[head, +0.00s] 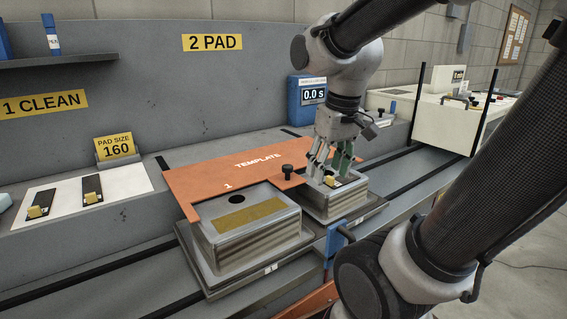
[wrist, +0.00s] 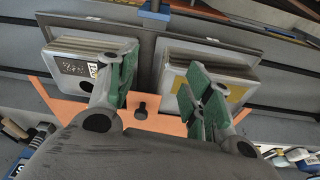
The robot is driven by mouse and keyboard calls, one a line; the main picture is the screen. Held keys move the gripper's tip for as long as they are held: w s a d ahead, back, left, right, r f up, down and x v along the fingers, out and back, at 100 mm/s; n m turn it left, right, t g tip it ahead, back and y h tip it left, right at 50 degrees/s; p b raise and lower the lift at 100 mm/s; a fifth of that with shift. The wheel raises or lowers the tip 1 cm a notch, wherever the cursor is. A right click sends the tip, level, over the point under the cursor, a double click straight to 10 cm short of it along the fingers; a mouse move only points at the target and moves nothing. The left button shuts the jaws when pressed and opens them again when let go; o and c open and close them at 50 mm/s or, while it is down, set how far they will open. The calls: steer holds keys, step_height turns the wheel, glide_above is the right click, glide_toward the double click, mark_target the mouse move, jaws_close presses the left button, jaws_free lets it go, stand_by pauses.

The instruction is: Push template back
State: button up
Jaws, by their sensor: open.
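The orange template (head: 215,175) is a flat plate marked "TEMPLATE" and "1". It lies along the back of two grey metal blocks, and the left block (head: 248,232) shows a gold rectangle on top. A black knob (head: 287,171) stands upright at the template's front right. My gripper (head: 330,168) is open, its fingertips low over the right block (head: 340,205), just right of the knob. The fingers partly hide the right block's top. I cannot tell whether they touch anything.
A blue timer box (head: 306,98) reading 0.0 s stands behind the template. A yellow "PAD SIZE 160" sign (head: 115,148) and a white sheet (head: 125,181) with two small black strips are at left. A white machine (head: 428,112) with black posts stands at right.

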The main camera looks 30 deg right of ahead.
mark_target(287, 165)
steer(key=w+n, duration=0.2)
steer(key=w, duration=0.3)
steer(key=w+n+g, duration=0.1)
steer(key=w+n, duration=0.1)
steer(key=w, duration=0.4)
steer(key=w+f+n+g, duration=0.1)
steer(key=w+n, duration=0.1)
steer(key=w, duration=0.4)
steer(key=shift+w+a, duration=0.1)
steer(key=shift+a, duration=0.05)
steer(key=r+n, duration=0.1)
steer(key=w+r+n, duration=0.1)
steer(key=n, duration=0.1)
steer(key=shift+w+r, duration=0.2)
steer(key=shift+w, duration=0.1)
steer(key=shift+s+f+n, duration=0.1)
steer(key=shift+f+n, duration=0.15)
steer(key=shift+n, duration=0.45)
step_height(287, 165, down, 8)
steer(key=shift+r, duration=0.25)
jaws_close()
